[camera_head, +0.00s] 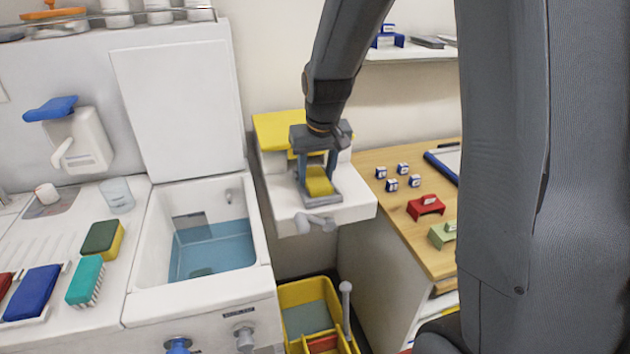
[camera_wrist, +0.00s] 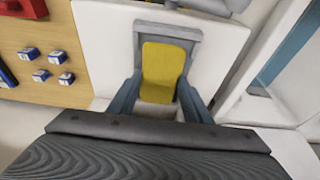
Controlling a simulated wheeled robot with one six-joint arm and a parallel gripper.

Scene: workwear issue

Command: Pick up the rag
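A yellow, flat, soft-looking piece that looks like the rag (camera_head: 319,187) lies in a grey frame (camera_head: 307,198) on a white unit (camera_head: 352,206). In the wrist view the rag (camera_wrist: 162,72) shows between the fingers, inside the grey frame (camera_wrist: 191,33). My gripper (camera_head: 317,178) points down over it. Its two fingers stand apart on either side of the rag, with gaps visible in the wrist view (camera_wrist: 160,84). The fingers are open and appear not to touch the rag. The rag's near end is partly hidden.
A grey lever (camera_head: 316,222) sticks out at the unit's front. A water-filled basin (camera_head: 258,228) is to the left, with a sponge (camera_head: 103,239) and brush (camera_head: 85,281) beyond. A wooden table (camera_head: 392,207) with small blue-and-white blocks is right. A yellow bucket (camera_head: 311,289) stands below.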

